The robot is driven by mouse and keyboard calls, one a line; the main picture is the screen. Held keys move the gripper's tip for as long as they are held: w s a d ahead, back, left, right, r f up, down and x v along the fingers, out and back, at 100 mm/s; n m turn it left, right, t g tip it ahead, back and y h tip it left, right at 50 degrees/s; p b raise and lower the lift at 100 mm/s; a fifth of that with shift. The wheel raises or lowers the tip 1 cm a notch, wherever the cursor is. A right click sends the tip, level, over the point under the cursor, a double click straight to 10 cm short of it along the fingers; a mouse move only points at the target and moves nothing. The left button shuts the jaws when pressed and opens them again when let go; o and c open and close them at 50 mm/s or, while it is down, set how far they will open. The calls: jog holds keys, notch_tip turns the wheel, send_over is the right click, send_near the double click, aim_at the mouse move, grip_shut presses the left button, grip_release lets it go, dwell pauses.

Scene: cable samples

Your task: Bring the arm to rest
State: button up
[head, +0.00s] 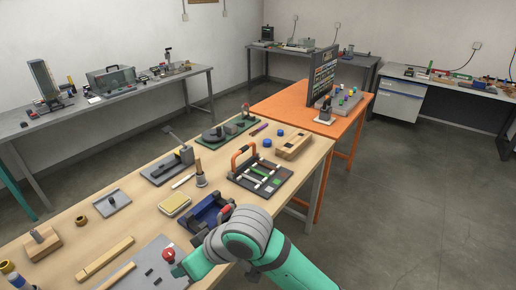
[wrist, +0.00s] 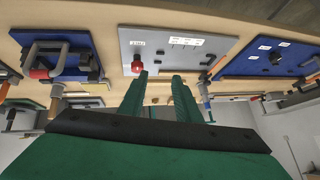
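My arm (head: 240,240), grey and green, reaches in from the bottom of the head view over the near end of the wooden table (head: 60,230). In the wrist view my gripper (wrist: 161,76) shows two green fingers with a gap between them. Nothing shows held between them. A grey plate (wrist: 165,50) with white labels lies beyond the fingers. A red knob (wrist: 138,66) on it appears close to the left fingertip; whether they touch cannot be told. The red knob also shows in the head view (head: 168,254), beside my arm's green end.
A blue vise-like fixture (head: 205,214) stands close to my arm. A dark board with an orange handle (head: 262,178), a yellow block (head: 174,205) and wooden strips (head: 104,257) lie on the table. An orange table (head: 285,104) stands behind. Open floor (head: 420,200) is at right.

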jog(key=w+a+r+m+t+y, duration=0.4)
jog(key=a+r+t+y, duration=0.25)
jog(key=a, duration=0.25)
jog(key=s+d+f+m+t+h, duration=0.45)
jog(key=d+f+m, duration=0.2)
jog(key=f, duration=0.25)
jog(key=s+d+f+m+t+h, duration=0.3)
jog(key=d+f+m+h, duration=0.3)
jog(key=d+f, duration=0.25)
jog(key=s+d+f+n+h, duration=0.1)
jog(key=s+d+f+n, duration=0.1)
jog(key=s, duration=0.5)
jog(key=s+d+f+n+h, duration=0.1)
jog(key=s+d+f, duration=0.1)
jog(key=s+d, duration=0.3)
jog(key=s+d+f+n+g+h, duration=0.1)
jog(key=s+d+f+n, duration=0.1)
jog(key=s, duration=0.9)
jog(key=shift+d+f+n, duration=0.3)
jog(key=shift+d+n, duration=0.05)
jog(key=shift+d, duration=0.55)
jog(key=shift+c, duration=0.2)
